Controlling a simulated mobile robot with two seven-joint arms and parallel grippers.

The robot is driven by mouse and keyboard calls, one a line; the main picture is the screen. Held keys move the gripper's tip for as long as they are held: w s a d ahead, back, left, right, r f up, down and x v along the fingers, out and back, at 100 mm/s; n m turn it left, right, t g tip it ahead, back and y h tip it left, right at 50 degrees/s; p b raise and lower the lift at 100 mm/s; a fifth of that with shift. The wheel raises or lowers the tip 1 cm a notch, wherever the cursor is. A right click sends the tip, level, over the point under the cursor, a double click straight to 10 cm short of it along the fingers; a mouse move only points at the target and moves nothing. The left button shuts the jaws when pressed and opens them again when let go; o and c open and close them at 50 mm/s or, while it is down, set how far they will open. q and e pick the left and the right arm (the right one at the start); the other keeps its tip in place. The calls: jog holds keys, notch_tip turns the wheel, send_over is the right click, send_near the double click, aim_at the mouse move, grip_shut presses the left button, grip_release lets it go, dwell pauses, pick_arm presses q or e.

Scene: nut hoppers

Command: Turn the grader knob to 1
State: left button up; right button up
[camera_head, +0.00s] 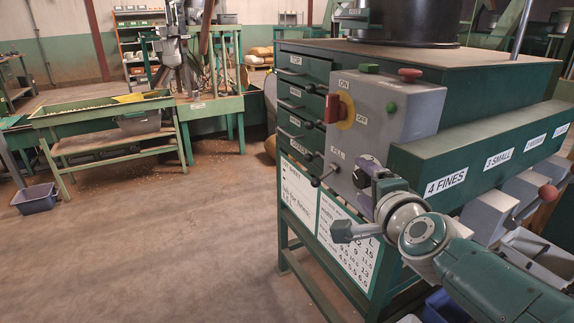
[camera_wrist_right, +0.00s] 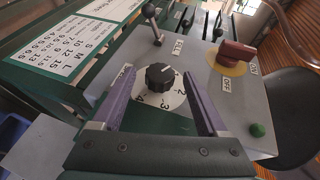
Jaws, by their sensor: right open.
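The black grader knob (camera_wrist_right: 160,77) sits on a round white dial (camera_wrist_right: 174,98) on the grey control box (camera_head: 391,110). Numerals 2, 3 and 4 show on the dial; I cannot see the 1, and the pointer's setting is too small to read surely. My right gripper (camera_wrist_right: 158,73) is open, with its purple fingers on either side of the knob; I cannot tell whether they touch it. My left gripper is not in view.
A green beam labelled 4 FINES (camera_head: 446,183) juts out to the right.

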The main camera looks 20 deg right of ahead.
jog(key=p+v, duration=0.2)
jog(key=v, duration=0.5)
jog(key=shift+s, duration=0.1)
